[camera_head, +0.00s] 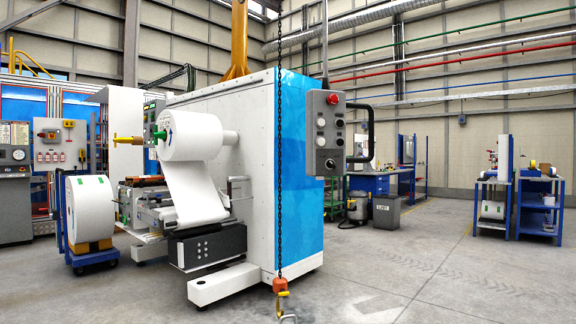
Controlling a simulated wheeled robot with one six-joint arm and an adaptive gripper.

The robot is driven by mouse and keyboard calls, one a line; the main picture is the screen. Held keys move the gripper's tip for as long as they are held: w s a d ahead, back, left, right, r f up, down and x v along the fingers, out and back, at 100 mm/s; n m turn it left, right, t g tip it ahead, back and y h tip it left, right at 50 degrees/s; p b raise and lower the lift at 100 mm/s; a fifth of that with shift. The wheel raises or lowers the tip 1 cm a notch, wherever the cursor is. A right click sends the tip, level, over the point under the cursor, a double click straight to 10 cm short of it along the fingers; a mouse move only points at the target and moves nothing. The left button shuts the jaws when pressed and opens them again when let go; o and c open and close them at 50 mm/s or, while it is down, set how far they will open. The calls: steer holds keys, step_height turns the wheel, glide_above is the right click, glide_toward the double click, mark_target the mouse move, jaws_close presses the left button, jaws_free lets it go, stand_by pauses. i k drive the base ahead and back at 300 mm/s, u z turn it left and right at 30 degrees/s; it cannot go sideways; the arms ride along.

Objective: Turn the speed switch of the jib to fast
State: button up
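The jib's grey control box (326,132) hangs from a thin pole in front of the blue-and-white machine, right of the picture's middle. It has a red button (333,99) at the top, small light and dark buttons below, and a dark lower panel. A round knob (330,164) sits on that lower panel and may be the speed switch; its setting and labels are too small to read. A black handle (371,133) sticks out from the box's right side. My gripper is not in view.
A dark chain (280,150) hangs left of the box, with an orange block and hook (283,291) low down. The white machine (225,170) with a paper roll stands behind. A grey bin (386,211) stands behind right; the right foreground floor is clear.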

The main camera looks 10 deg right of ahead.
mark_target(330, 164)
steer(key=u, duration=0.2)
steer(key=i, duration=0.85)
steer(key=z, duration=0.15)
